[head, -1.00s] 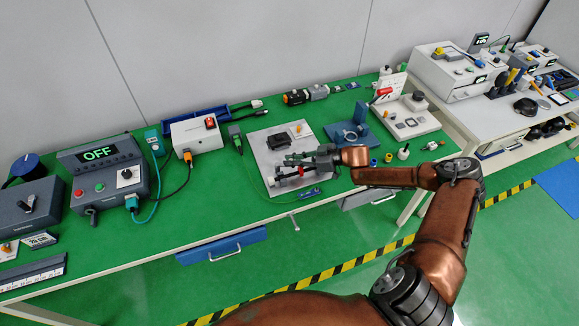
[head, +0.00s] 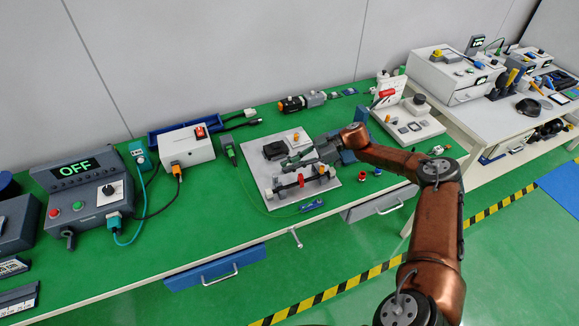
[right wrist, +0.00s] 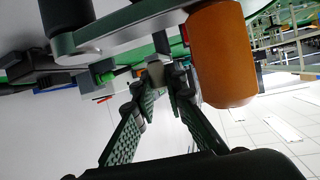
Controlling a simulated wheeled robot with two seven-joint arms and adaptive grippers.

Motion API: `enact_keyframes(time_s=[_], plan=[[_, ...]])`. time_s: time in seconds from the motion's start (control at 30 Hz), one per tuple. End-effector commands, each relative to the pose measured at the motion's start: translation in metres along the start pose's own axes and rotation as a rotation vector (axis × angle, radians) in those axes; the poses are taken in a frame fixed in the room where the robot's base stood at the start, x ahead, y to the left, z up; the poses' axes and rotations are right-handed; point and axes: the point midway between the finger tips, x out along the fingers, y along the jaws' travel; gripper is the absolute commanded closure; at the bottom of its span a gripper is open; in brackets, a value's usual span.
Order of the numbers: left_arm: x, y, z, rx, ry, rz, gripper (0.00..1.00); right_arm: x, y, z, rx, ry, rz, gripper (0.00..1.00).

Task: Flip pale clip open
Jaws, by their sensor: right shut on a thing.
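My right gripper (head: 290,162) reaches in from the right over the grey plate (head: 342,186) on the green bench. Its fingers point left, above the plate, between a black block (head: 275,151) and a rail with a red part (head: 301,180). In the right wrist view the fingertips (right wrist: 157,80) close on a small pale piece (right wrist: 155,70), which looks like the pale clip. In the head view the fingers hide that piece, and I cannot tell its angle. My left gripper is not in view.
An orange knob (head: 295,137) stands on the plate behind the fingers; a rounded orange part (right wrist: 222,55) is close beside them in the wrist view. A blue stand (head: 348,155) is right of the plate. A control box reading OFF (head: 85,188) stands at left.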

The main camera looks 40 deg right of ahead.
Motion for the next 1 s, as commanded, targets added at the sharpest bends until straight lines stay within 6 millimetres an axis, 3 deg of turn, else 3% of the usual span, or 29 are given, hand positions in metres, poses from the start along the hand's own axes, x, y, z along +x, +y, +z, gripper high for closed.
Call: enact_keyframes(time_s=[0.3,0.33,0.57,0.87,1.0], plan=[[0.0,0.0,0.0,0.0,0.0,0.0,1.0,0.003,-0.001,-0.002,-0.002,0.005,-0.004,1.0],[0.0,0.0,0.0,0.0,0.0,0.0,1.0,0.003,-0.001,-0.002,-0.002,0.005,-0.004,0.86],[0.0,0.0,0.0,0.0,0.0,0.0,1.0,0.0,-0.001,-0.001,0.0,0.003,0.0,0.7],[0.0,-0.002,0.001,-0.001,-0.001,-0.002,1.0,-0.002,0.0,0.0,0.0,0.002,0.002,0.7],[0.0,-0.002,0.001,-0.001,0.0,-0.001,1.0,-0.015,0.0,0.001,0.001,0.001,0.004,0.7]])
